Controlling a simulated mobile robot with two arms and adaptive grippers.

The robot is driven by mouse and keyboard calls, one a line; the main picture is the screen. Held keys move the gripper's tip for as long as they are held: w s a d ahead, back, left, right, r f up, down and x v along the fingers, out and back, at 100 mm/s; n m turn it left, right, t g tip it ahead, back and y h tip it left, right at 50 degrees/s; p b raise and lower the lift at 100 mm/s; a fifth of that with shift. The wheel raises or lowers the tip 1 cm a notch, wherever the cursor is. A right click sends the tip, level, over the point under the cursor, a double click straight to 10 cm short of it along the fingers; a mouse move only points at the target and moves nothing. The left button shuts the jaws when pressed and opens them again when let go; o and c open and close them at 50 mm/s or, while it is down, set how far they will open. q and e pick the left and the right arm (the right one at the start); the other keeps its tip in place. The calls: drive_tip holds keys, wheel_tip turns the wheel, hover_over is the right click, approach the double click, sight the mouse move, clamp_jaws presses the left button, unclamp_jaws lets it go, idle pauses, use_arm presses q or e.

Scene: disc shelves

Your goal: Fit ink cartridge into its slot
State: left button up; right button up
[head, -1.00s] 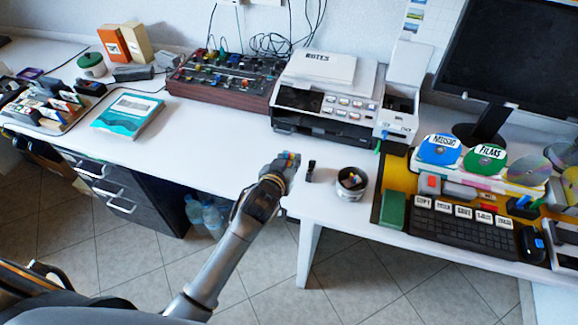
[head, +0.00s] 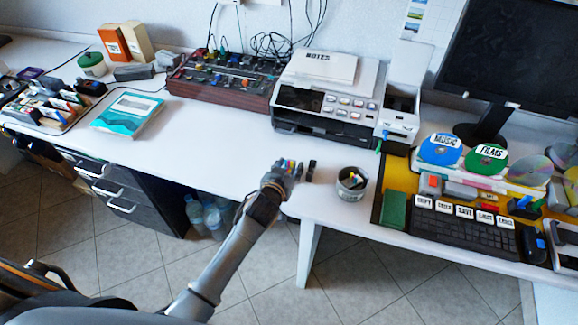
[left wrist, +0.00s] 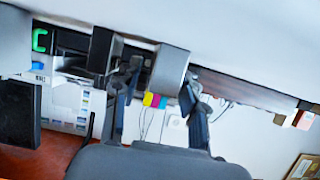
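A small ink cartridge with blue, yellow and red stripes (head: 287,166) stands near the table's front edge in the head view. In the left wrist view, which looks upside down, its dark block (left wrist: 170,70) carries yellow, magenta and cyan stripes. My left gripper (head: 285,169) is at the cartridge; in the wrist view its fingers (left wrist: 160,88) are apart, one on each side of the block, and I see no firm grip. A black cartridge-like block (head: 311,170) stands just right of it. The printer (head: 325,100) is behind, with a white slotted unit (head: 398,118) at its right. My right gripper is out of view.
A yellow mat (head: 398,172) with a keyboard (head: 462,232) and discs lies further right. A mixer (head: 222,80) and a teal book (head: 128,114) are to the left. The table between book and gripper is clear.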

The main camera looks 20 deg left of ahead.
use_arm(q)
drive_tip(key=shift+r, duration=0.2)
drive_tip(key=shift+s, duration=0.3)
drive_tip(key=v, duration=1.1)
drive_tip(key=shift+s+r+p, duration=0.15)
drive_tip(key=shift+s+p, duration=0.05)
drive_tip(key=shift+p, duration=0.1)
